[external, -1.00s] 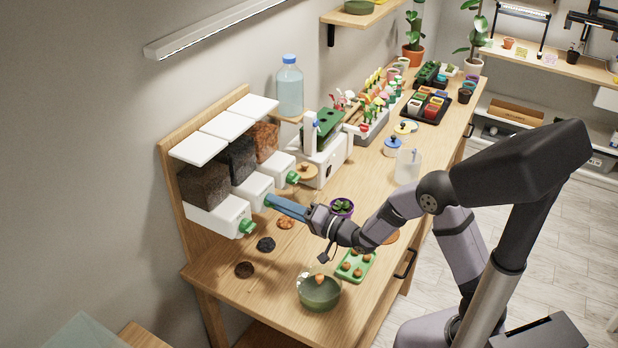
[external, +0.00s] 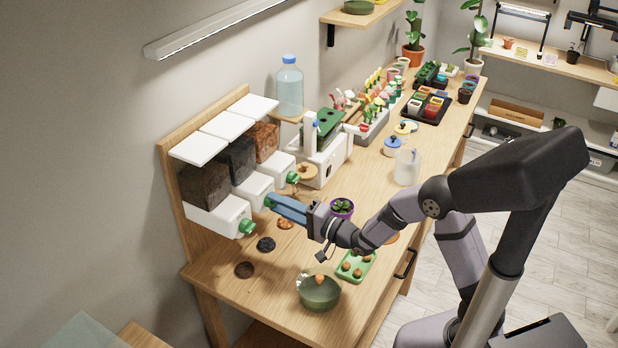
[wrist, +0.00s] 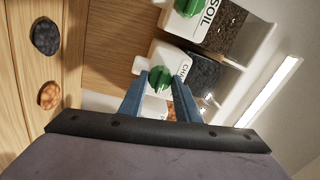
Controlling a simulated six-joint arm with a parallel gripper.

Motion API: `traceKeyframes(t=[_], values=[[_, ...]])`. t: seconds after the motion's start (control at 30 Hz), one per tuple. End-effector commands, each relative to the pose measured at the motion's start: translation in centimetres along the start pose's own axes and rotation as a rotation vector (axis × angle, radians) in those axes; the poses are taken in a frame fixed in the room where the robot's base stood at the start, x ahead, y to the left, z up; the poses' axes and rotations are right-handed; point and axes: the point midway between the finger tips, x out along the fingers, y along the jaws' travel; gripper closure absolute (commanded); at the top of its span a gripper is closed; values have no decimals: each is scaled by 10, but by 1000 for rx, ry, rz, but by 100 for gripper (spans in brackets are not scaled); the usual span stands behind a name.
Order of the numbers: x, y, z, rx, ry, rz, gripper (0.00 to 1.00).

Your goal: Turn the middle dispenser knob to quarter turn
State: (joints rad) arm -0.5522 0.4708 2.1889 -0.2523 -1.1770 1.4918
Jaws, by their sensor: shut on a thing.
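Three white dispensers stand in a row on a wooden back panel. The middle dispenser (external: 256,186) has dark charcoal-like filling and shows in the wrist view with a partly covered label (wrist: 183,64). Its green knob (wrist: 160,79) sits between my gripper's two blue fingers; my gripper (external: 268,201) is shut on it. In the external view the fingertips mostly hide this knob. The neighbouring green knobs are the front one (external: 246,227) on the soil dispenser and the far one (external: 293,178).
Small piles of dark (external: 266,244) and orange-brown material (external: 285,223) lie on the bench below the dispensers. A purple pot (external: 342,208) stands close beside my gripper. A green bowl (external: 319,293) and green tray (external: 355,266) are nearer the front.

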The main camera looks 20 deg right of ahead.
Motion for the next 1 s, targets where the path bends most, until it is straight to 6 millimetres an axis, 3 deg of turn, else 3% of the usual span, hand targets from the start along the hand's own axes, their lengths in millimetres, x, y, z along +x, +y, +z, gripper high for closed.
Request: traceKeyframes(t=[0.03, 0.1, 0.53, 1.0], values=[[0, 0, 0, 0, 0, 0, 63], [0, 0, 0, 0, 0, 0, 51], [-6, 0, 0, -1, 1, -1, 51], [-61, 1, -1, -1, 2, 0, 51]])
